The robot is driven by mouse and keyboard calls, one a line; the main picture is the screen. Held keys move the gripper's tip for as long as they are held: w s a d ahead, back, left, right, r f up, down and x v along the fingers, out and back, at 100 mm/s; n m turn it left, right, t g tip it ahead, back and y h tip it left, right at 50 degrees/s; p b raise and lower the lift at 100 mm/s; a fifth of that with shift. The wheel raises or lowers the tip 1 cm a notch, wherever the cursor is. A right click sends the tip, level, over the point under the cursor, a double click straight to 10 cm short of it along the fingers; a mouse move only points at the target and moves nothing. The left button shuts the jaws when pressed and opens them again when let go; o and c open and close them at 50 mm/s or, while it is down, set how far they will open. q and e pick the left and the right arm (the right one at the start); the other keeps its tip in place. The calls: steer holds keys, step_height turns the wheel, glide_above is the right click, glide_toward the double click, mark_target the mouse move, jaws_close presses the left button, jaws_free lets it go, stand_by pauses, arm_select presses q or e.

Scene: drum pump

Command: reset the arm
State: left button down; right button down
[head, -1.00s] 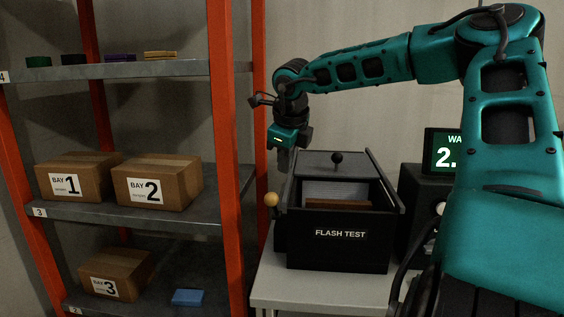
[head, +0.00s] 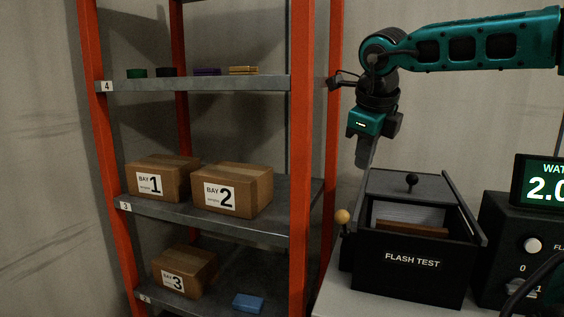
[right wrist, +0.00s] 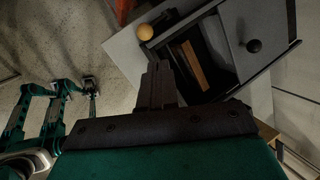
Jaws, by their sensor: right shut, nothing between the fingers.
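My right arm (head: 480,48) reaches in from the right in the head view, teal and black. Its gripper (head: 365,154) points down, shut and empty, just behind and left of the flash test box. In the right wrist view the shut fingers (right wrist: 156,85) show in front of the box's left side. The black box (head: 412,262), labelled FLASH TEST, stands on the table with its lid (head: 405,186) slid back and a brown piece (head: 411,227) inside. My left gripper is not in the head view.
A shelf with orange posts (head: 303,150) stands at left, holding cartons BAY 1 (head: 158,178), BAY 2 (head: 233,190) and BAY 3 (head: 185,273). A blue block (head: 248,302) lies on the lower shelf. A wooden ball knob (head: 342,216) sticks up left of the box. A lit display (head: 542,184) stands right.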

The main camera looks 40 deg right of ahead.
steer(key=w+a+f+m+t+y+p, duration=0.2)
steer(key=w+a+f+m+t+y, duration=0.4)
steer(key=a+f, duration=0.5)
steer(key=w+a+f+m+t+y+p, duration=0.15)
steer(key=a+f+m+y, duration=0.35)
steer(key=a+f+y, duration=0.5)
arm_select(q)
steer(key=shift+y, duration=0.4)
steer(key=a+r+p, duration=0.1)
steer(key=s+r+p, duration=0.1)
steer(key=p, duration=0.1)
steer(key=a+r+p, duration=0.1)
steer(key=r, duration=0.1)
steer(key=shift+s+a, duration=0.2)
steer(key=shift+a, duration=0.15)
arm_select(e)
steer(key=s+a+f+m+h, duration=0.5)
steer(key=f+m, duration=0.4)
steer(key=m, duration=0.3)
steer(key=s+a+f+m+h, duration=0.5)
steer(key=s+a+f+m, duration=0.2)
steer(key=f+m, duration=0.3)
steer(key=shift+s+f+m+h, duration=0.3)
steer(key=shift+s+m, duration=0.25)
steer(key=shift+m, duration=0.55)
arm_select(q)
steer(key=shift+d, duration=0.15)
